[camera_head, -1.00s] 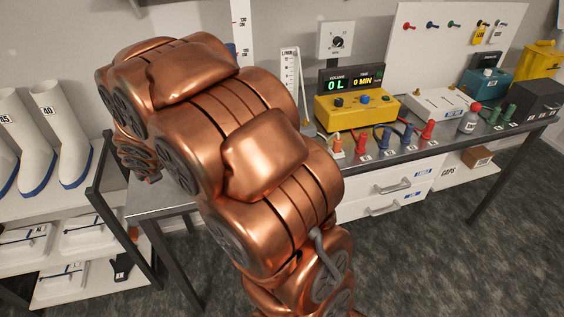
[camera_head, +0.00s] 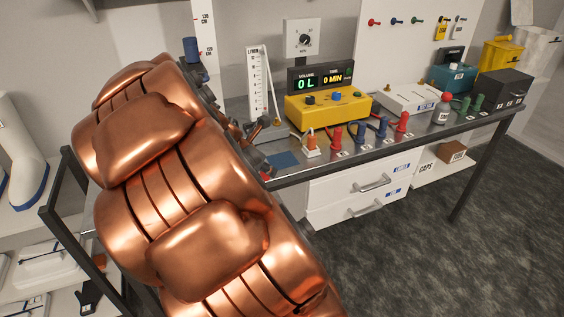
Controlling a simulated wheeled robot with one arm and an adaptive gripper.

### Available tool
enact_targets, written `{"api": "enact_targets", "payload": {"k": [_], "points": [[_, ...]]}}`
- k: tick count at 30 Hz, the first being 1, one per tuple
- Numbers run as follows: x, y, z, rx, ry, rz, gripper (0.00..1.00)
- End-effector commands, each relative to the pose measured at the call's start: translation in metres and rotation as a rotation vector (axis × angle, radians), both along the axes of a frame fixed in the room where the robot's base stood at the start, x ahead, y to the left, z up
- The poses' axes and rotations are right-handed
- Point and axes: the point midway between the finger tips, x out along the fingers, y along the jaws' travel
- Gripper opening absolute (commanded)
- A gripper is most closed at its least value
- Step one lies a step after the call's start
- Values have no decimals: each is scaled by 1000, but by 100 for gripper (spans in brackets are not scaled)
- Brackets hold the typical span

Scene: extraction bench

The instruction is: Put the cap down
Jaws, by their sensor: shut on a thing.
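My gripper (camera_head: 252,130) shows only in part, past the upper right edge of my copper arm, low over the left part of the bench. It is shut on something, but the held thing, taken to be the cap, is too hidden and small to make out. The grey bench (camera_head: 344,160) runs from behind my arm to the right. A dark blue flat patch (camera_head: 283,160) lies on it, just right of and nearer than the gripper.
A yellow device (camera_head: 328,112) with a display, an orange plug (camera_head: 311,141), several red, blue and green plugs and a red-topped bottle (camera_head: 441,110) stand to the right. A tall white scale (camera_head: 259,85) stands behind the gripper. White shelves (camera_head: 38,215) are at the left.

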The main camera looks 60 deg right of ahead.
Motion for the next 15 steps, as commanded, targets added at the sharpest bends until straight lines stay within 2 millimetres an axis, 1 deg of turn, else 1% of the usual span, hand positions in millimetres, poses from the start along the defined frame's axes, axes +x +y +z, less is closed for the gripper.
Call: {"api": "enact_targets", "payload": {"k": [2, 15], "points": [[1, -9, 0, 1, 1, -8, 0], [22, -80, -6, 2, -1, -4, 0]]}}
